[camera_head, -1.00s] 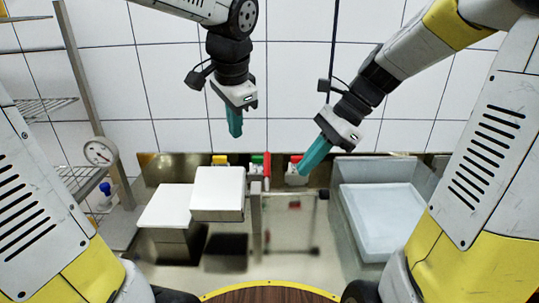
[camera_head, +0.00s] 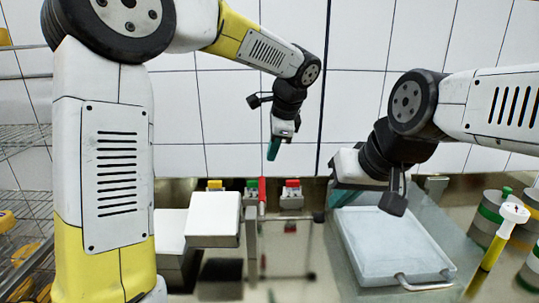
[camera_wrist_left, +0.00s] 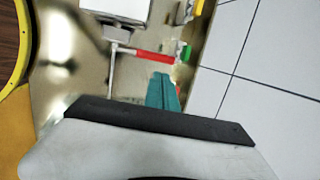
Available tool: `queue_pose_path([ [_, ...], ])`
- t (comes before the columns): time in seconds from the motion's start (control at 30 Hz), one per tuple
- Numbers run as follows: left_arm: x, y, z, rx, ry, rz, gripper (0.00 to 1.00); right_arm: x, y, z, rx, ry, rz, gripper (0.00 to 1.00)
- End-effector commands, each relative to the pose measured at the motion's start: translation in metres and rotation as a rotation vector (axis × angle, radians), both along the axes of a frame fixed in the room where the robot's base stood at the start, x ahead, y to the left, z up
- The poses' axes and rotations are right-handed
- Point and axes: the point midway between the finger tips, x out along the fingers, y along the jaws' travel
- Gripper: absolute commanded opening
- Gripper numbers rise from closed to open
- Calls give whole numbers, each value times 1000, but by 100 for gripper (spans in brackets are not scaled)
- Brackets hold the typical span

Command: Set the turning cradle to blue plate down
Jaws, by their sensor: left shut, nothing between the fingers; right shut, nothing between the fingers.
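I cannot clearly make out the turning cradle or a blue plate. My left gripper (camera_head: 273,151) is shut and empty, with teal fingers pointing down, above and behind the red handle. Its fingers also show in the left wrist view (camera_wrist_left: 163,88), apart from the handle. My right gripper (camera_head: 344,196) is shut and empty over the back left of the pale tray, partly hidden by its wrist.
A white-topped block (camera_head: 213,212) stands left of the post. Yellow (camera_head: 215,185), green (camera_head: 252,185) and red (camera_head: 292,190) topped boxes line the back. The pale tray (camera_head: 390,245) lies to the right. Banded round stacks (camera_head: 487,215) and a yellow-handled tool (camera_head: 495,250) are at far right.

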Motion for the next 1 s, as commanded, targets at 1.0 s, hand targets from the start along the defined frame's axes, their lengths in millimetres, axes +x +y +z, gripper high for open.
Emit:
queue_pose_path([
  [1.0, 38, 23, -106, -1, 0, 2, 0, 0, 0, 0, 3, 2, -3, 0],
])
